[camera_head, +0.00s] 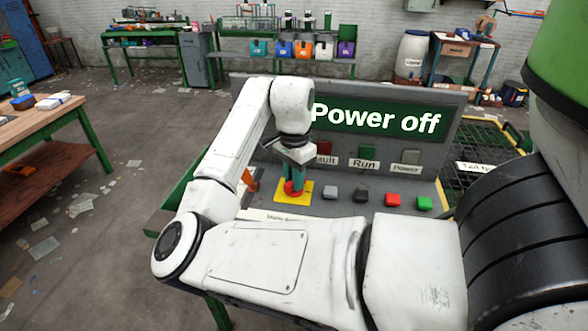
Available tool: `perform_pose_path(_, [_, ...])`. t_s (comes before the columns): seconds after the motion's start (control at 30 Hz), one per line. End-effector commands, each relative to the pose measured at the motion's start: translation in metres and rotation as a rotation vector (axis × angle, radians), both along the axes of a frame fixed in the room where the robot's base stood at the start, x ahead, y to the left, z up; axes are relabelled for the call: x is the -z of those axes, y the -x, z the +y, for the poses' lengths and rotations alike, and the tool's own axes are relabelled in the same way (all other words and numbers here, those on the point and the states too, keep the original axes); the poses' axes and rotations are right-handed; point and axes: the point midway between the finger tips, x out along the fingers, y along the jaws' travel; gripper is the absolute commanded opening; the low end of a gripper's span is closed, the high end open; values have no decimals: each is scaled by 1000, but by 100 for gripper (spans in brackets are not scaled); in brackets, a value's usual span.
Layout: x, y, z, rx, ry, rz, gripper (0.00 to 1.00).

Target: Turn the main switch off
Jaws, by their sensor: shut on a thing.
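The main switch (290,189) is a red part on a yellow plate (283,200) at the left of the control panel. My gripper (295,180) points down over it and is shut on it. The fingers and the wrist hide much of the switch, so its exact angle cannot be told. The green display (374,119) on the panel reads "Power off".
A wire-mesh bin (480,140) stands at the right. A wooden workbench (40,115) is at the left, with open floor between.

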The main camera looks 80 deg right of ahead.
Motion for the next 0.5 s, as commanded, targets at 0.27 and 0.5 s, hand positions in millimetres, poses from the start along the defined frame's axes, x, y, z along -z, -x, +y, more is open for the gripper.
perform_pose_path(0.27, [-2,0,0,-258,0,1,0])
perform_pose_path(0.5, [-1,0,0,-447,2,0,0])
